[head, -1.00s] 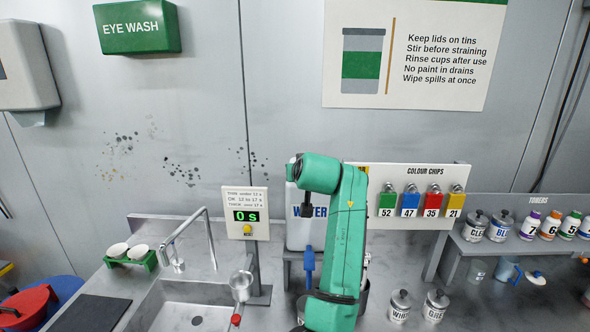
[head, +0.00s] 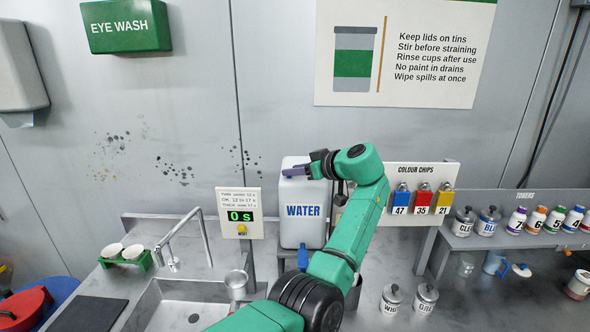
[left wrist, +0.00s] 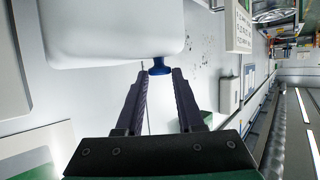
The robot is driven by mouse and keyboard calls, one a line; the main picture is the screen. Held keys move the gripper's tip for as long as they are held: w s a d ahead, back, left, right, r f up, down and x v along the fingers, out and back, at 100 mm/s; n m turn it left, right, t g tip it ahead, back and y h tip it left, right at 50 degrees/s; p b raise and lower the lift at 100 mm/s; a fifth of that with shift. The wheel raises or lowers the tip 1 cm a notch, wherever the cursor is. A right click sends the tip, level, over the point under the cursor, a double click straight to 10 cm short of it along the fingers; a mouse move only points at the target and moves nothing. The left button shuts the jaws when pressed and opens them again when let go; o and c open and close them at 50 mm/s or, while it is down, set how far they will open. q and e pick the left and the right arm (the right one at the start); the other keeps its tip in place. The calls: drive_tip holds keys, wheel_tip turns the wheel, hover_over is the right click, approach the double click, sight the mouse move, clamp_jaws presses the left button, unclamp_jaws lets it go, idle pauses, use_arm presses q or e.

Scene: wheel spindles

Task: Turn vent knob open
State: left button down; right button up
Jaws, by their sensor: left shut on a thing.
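The white water container (head: 297,235), labelled WATER, stands on a bench stand in the head view; it also shows in the left wrist view (left wrist: 100,35). My left gripper (head: 286,171) reaches over its top from the right. In the left wrist view my gripper's two dark fingers (left wrist: 160,74) are shut on the blue vent knob (left wrist: 159,66), which sticks out from the container beside their tips. In the head view the knob is hidden by the gripper. A blue tap (head: 303,257) is low on the container's front. My right gripper is not in view.
A timer sign (head: 240,213) reading 0 s stands left of the container. A sink (head: 190,300) with a faucet lies at the left front. Lidded tins (head: 391,299) stand right of my arm.

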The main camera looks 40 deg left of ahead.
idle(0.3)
use_arm(q)
drive_tip(key=c, duration=0.6)
unclamp_jaws()
drive_tip(key=shift+o, duration=0.2)
drive_tip(key=shift+d, duration=0.25)
drive_tip(key=b+v, duration=0.5)
drive_tip(key=v, duration=0.9)
